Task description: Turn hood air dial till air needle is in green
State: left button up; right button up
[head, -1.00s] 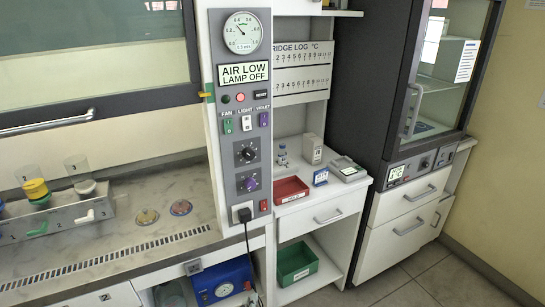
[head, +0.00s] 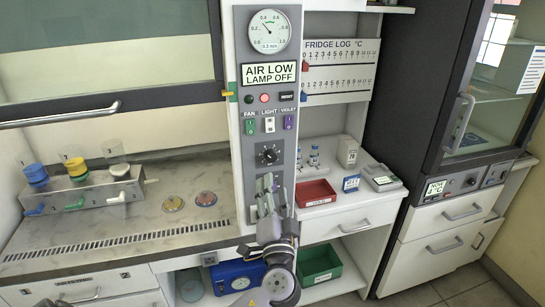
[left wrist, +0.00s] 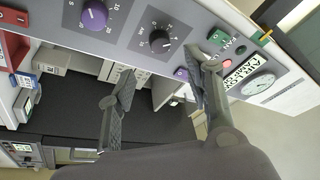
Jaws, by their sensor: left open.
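The hood panel has a black air dial (head: 269,154), labelled AIR in the left wrist view (left wrist: 160,40). A round white gauge (head: 269,32) sits at the panel's top; its thin needle points to the upper left, and I cannot make out a green band. The sign (head: 269,72) below it reads AIR LOW, LAMP OFF. My left gripper (head: 268,182) is open and empty, in front of the panel's lower part, below the black dial. It hides the purple dial in the head view, but that dial (left wrist: 95,15) shows in the left wrist view. My right gripper is not in view.
Fan, light and violet switches (head: 269,124) sit above the black dial. A red tray (head: 315,193) and a small scale (head: 383,178) stand on the counter to the right. A rack with capped jars (head: 80,190) is inside the hood at left. A green bin (head: 319,264) is below.

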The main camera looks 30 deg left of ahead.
aim_at(272, 159)
pick_arm(q)
jog(key=p+x, duration=0.2)
jog(key=x, duration=0.6)
jog(key=shift+r+p, duration=0.1)
jog(key=shift+p, duration=0.25)
jog(key=shift+w+a, duration=0.35)
jog(key=shift+c, duration=0.4)
grip_shut()
